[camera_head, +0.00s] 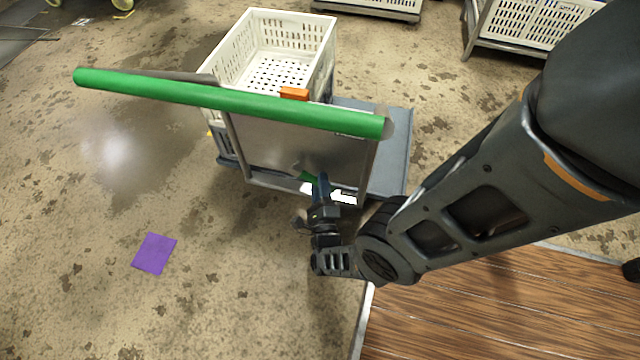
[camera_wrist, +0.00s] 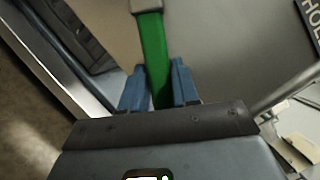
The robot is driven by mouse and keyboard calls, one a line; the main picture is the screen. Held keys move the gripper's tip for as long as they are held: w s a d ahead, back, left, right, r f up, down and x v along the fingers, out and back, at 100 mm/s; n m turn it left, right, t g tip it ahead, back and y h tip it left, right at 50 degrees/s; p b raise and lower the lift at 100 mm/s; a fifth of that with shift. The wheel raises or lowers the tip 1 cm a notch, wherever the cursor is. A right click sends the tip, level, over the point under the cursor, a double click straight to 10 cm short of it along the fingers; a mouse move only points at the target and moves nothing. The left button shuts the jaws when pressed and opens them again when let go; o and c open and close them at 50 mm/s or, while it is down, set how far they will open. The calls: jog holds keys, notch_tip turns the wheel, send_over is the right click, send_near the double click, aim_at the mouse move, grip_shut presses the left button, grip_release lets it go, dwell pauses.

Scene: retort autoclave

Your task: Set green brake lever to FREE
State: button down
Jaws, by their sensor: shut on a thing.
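The green brake lever (camera_wrist: 153,50) runs down between the two blue fingers of my gripper (camera_wrist: 158,85) in the wrist view. The fingers are shut on it. In the head view only a small piece of the lever (camera_head: 308,177) shows, low on the grey panel of the cart, beside my gripper (camera_head: 321,185). A dark label (camera_wrist: 313,25) with white letters, partly cut off and reading "HOL", is at the upper right of the wrist view. No FREE marking is visible.
The cart has a thick green push bar (camera_head: 230,103) above the panel and carries a white perforated crate (camera_head: 270,45). An orange block (camera_head: 294,93) sits near the bar. A purple square (camera_head: 154,253) lies on open floor to the left. Other crate carts stand at the back.

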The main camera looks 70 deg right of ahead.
jog(key=c, duration=0.9)
grip_release()
jog(key=shift+s+r, duration=0.15)
jog(key=shift+r, duration=0.05)
